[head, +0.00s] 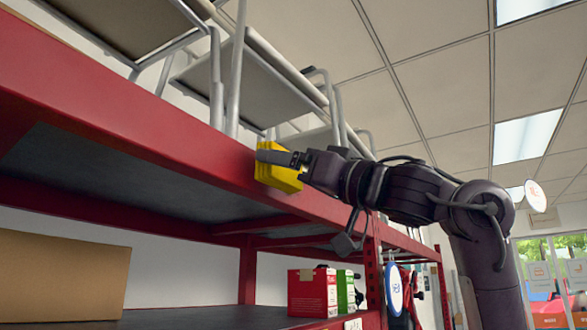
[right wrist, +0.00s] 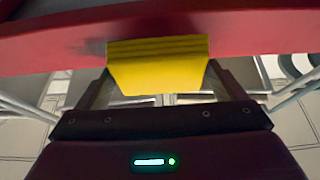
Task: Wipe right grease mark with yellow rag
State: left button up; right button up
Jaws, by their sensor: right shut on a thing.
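The yellow rag (head: 278,176) is a folded block held by my right gripper (head: 284,160) against the front of the red shelf beam (head: 150,118). In the right wrist view, the rag (right wrist: 160,62) sits between the two fingers of my right gripper (right wrist: 163,85), and its far edge meets the red beam (right wrist: 260,30). A dark smudge shows on the beam just beyond the rag's edge in the right wrist view; whether it is a grease mark or shadow I cannot tell. My left gripper is not in view.
Metal-framed chairs or stools (head: 255,75) stand on top of the rack. A cardboard box (head: 60,275) and red and green cartons (head: 313,292) sit on the lower shelf. A blue-rimmed round tag (head: 395,289) hangs near the rack's post. Open room lies to the right.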

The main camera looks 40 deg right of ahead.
aim_at(294, 193)
jog(key=shift+w+a, duration=0.15)
jog(key=shift+w, duration=0.25)
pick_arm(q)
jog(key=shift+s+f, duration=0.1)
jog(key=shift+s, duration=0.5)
pick_arm(e)
jog(key=shift+w+a, duration=0.25)
jog(key=shift+w, duration=0.15)
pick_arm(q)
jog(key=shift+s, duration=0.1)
pick_arm(e)
jog(key=shift+w+a, duration=0.15)
jog(key=shift+w, duration=0.3)
jog(key=shift+w+d, duration=0.2)
jog(key=shift+d, duration=0.45)
jog(key=shift+w+d, duration=0.25)
jog(key=shift+d, duration=0.45)
jog(key=shift+w+d, duration=0.2)
jog(key=shift+d, duration=0.45)
jog(key=w+d, duration=0.3)
jog(key=d, duration=0.4)
jog(key=shift+w, duration=0.2)
